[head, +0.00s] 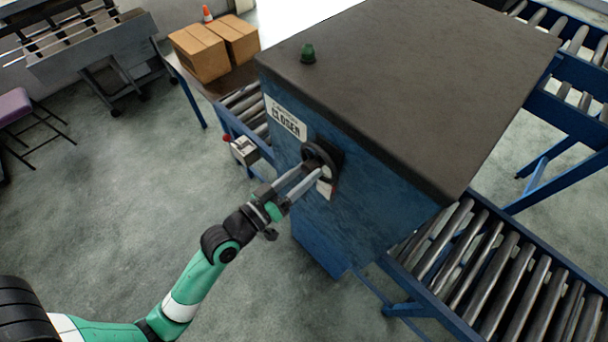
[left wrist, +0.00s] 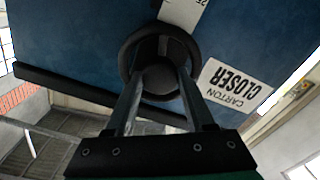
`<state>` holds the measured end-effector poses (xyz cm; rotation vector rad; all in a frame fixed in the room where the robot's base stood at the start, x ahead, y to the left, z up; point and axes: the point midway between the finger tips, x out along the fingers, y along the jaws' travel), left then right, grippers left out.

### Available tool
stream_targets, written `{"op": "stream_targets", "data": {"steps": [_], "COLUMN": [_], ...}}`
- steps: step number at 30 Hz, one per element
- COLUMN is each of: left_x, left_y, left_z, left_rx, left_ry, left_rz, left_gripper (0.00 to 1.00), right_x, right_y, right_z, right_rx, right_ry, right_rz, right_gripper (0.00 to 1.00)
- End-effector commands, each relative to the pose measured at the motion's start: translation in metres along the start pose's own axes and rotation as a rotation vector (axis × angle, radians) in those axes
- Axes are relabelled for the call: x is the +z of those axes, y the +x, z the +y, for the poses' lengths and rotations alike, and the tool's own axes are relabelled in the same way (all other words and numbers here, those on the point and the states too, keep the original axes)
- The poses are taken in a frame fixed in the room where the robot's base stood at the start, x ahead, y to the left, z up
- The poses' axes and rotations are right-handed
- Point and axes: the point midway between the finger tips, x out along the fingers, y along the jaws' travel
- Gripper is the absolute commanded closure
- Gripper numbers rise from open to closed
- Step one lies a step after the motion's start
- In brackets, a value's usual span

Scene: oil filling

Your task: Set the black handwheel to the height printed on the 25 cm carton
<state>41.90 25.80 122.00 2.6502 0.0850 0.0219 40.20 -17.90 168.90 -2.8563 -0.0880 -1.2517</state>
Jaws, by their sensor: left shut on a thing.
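The black handwheel (head: 319,151) is on the side of the blue carton closer machine (head: 375,200). In the left wrist view the handwheel (left wrist: 128,62) is a dark ring around a hub, close to the camera. My left gripper (head: 318,172) reaches it from the lower left and is shut on it; the fingers end at its hub in the left wrist view (left wrist: 158,80). A white scale plate (head: 324,188) sits below the wheel, partly hidden by the fingers. It also shows at the top of the left wrist view (left wrist: 184,12); its marks are hard to read. My right gripper is not in view.
A white "CARTON CLOSER" sign (head: 285,118) is beside the wheel, upside down in the wrist view. Brown cartons (head: 200,53) stand on a table behind; no height is readable on them. Roller conveyors (head: 490,265) flank the machine.

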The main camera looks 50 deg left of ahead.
Motion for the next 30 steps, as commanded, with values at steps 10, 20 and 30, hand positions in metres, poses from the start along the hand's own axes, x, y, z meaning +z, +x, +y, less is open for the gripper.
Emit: {"op": "stream_targets", "data": {"steps": [10, 20, 30], "left_x": [0.002, 0.001, 0.000], "left_y": [0.000, 0.000, 0.000], "left_z": [-0.001, 0.000, 0.000], "left_rx": [0.001, 0.000, 0.000], "left_ry": [0.321, 0.547, 0.639], "left_rz": [0.002, 0.000, 0.000], "left_gripper": [1.00, 1.00, 1.00], "right_x": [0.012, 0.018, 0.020], "right_y": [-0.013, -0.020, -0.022], "right_z": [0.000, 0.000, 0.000], "right_rx": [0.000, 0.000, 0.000], "right_ry": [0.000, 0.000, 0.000], "right_rz": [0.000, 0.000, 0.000], "right_gripper": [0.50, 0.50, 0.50]}}
